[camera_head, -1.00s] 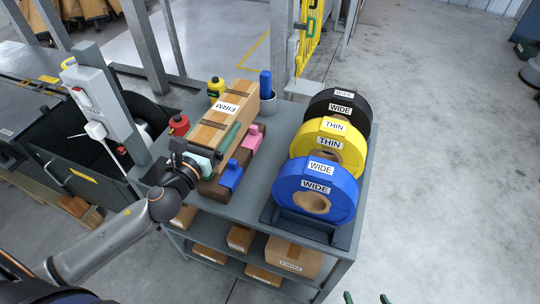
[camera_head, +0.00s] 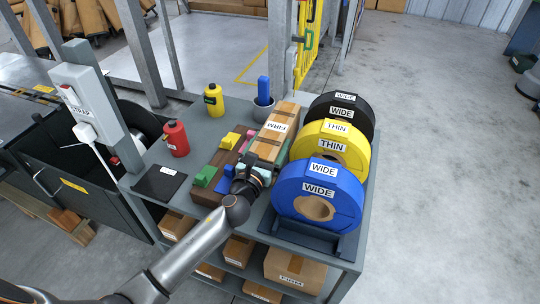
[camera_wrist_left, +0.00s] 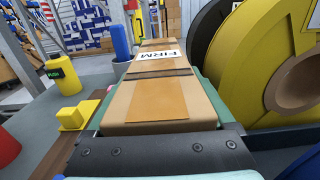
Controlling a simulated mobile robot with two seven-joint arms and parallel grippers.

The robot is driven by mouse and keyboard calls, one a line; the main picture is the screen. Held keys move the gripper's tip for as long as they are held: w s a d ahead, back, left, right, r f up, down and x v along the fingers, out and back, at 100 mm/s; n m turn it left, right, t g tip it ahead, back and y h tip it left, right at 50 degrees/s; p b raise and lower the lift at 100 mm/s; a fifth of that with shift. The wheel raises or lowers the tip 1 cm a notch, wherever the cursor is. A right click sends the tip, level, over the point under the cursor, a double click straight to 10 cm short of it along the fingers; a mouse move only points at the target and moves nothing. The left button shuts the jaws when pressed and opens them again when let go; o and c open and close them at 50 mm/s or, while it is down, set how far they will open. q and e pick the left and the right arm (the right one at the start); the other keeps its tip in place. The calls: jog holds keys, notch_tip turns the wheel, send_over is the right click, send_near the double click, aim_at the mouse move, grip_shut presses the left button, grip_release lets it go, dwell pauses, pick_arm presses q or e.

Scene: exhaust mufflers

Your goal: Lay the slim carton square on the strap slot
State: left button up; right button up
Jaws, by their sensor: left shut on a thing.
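The slim carton (camera_head: 270,148), brown with a white FIRM label and dark strap bands, points away from me along the work table, left of the reels. My left gripper (camera_head: 258,168) is shut on its near end. In the left wrist view the carton (camera_wrist_left: 158,103) fills the space between the green fingers; its underside is hidden, so I cannot tell whether it touches the table. A grey machine post (camera_head: 88,108) with a partly readable STRAP label stands at the left; no strap slot is clearly visible. My right gripper is not in view.
Blue (camera_head: 318,200), yellow (camera_head: 350,140) and black (camera_head: 355,112) reels stand close to the carton's right. A brown board (camera_head: 211,193) with coloured blocks lies left. Red (camera_head: 175,138) and yellow (camera_head: 214,100) bottles, a blue item in a cup (camera_head: 263,108) and a dark pad (camera_head: 160,184) share the table.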

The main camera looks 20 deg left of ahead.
pick_arm(q)
notch_tip(320, 180, down, 3)
jog(key=shift+b, duration=0.8)
jog(key=shift+r, duration=0.1)
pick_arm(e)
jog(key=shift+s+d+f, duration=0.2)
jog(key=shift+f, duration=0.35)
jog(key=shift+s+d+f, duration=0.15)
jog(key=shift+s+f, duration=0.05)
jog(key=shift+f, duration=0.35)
pick_arm(q)
jog(key=o, duration=1.3)
jog(key=shift+f, duration=0.25)
jog(key=shift+o, duration=0.7)
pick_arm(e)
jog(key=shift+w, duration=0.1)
